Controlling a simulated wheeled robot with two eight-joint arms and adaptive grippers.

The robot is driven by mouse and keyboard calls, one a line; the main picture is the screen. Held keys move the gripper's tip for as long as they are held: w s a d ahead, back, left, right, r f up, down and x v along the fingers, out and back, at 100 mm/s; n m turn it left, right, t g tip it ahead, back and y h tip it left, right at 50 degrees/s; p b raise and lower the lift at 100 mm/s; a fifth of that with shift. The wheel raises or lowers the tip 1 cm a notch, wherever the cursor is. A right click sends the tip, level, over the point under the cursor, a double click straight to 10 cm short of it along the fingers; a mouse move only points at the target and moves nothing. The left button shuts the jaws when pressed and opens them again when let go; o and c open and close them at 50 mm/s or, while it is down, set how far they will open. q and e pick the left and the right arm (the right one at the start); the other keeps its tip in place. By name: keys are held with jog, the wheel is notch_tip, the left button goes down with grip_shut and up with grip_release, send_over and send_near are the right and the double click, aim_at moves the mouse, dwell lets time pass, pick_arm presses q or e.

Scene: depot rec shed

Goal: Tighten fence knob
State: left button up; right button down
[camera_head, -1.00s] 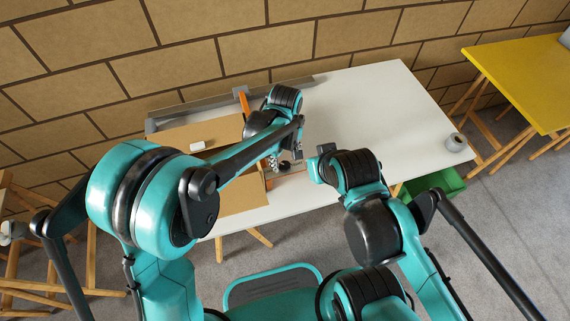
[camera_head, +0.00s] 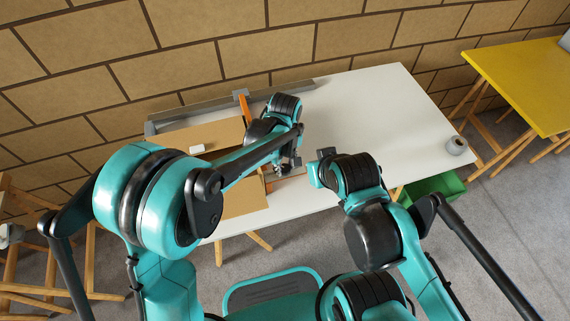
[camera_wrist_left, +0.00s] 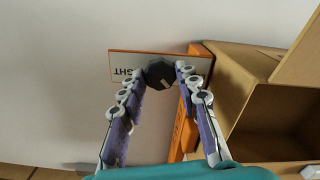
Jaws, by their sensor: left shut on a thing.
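The fence knob (camera_wrist_left: 160,74) is dark and round with a pale pointer line, in the upper middle of the left wrist view. It sits on a white plate (camera_wrist_left: 124,62) with an orange border and partly covered dark lettering. My left gripper (camera_wrist_left: 168,78) has one finger on each side of the knob and is shut on it. In the head view my left gripper (camera_head: 288,166) is low over the table's front part, where the arm hides most of the knob. An orange fence bar (camera_wrist_left: 190,120) runs beside the plate. My right gripper's fingers do not show.
A cardboard box (camera_wrist_left: 285,105) stands open right of the fence in the wrist view. In the head view the white table (camera_head: 370,110) is mostly bare on its right. A grey roll (camera_head: 456,146) is near its right edge; a green crate (camera_head: 440,186) is below.

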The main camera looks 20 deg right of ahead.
pick_arm(q)
jog(key=m, duration=0.8)
jog(key=shift+m+p, duration=0.3)
jog(key=m, duration=0.4)
jog(key=shift+m, duration=0.3)
jog(key=m, duration=0.4)
jog(key=shift+m, duration=0.3)
jog(key=o, duration=1.2)
jog(key=shift+c, duration=0.2)
